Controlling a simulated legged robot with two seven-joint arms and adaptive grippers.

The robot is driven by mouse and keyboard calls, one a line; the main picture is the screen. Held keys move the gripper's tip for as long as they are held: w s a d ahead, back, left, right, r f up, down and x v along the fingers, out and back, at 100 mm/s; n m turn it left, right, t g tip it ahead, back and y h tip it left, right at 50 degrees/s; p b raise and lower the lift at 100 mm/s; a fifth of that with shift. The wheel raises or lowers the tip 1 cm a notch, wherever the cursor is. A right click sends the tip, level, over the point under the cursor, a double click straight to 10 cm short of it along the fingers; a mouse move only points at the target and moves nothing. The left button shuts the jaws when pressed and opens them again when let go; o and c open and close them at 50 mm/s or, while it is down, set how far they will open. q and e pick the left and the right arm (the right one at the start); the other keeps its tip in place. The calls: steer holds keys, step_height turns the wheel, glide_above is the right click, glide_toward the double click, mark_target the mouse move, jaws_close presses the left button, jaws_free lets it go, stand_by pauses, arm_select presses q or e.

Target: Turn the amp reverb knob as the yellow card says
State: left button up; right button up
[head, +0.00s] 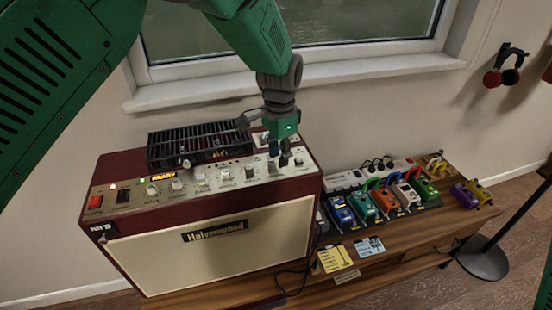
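The dark red amp (215,240) stands on the wooden bench with a row of knobs on its metal top panel. My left gripper (279,158) reaches down from above to the right end of that panel. Its two dark fingertips are close together at the knobs there and hide what lies between them, so I cannot tell whether it grips a knob. The reverb knob's label is too small to read. My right gripper is not in view.
A black slotted unit (200,145) sits on top of the amp. Several coloured pedals, including a blue pedal (341,212), stand at right before a power strip (368,174). A window sill (300,81) is behind.

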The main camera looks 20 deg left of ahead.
mark_target(267, 167)
arm_select(q)
steer(key=shift+d+f, duration=0.2)
steer(key=shift+f, duration=0.3)
steer(key=shift+s+f, duration=0.1)
steer(key=shift+f, duration=0.15)
steer(key=a, duration=0.1)
steer(key=a+f, duration=0.1)
steer(key=a, duration=0.1)
steer(key=shift+a+f, duration=0.1)
steer(key=shift+a, duration=0.1)
steer(key=c, duration=0.4)
steer(key=shift+d, duration=0.15)
jaws_close()
steer(key=shift+d+r, duration=0.25)
steer(key=shift+d, duration=0.55)
steer(key=shift+a, duration=0.35)
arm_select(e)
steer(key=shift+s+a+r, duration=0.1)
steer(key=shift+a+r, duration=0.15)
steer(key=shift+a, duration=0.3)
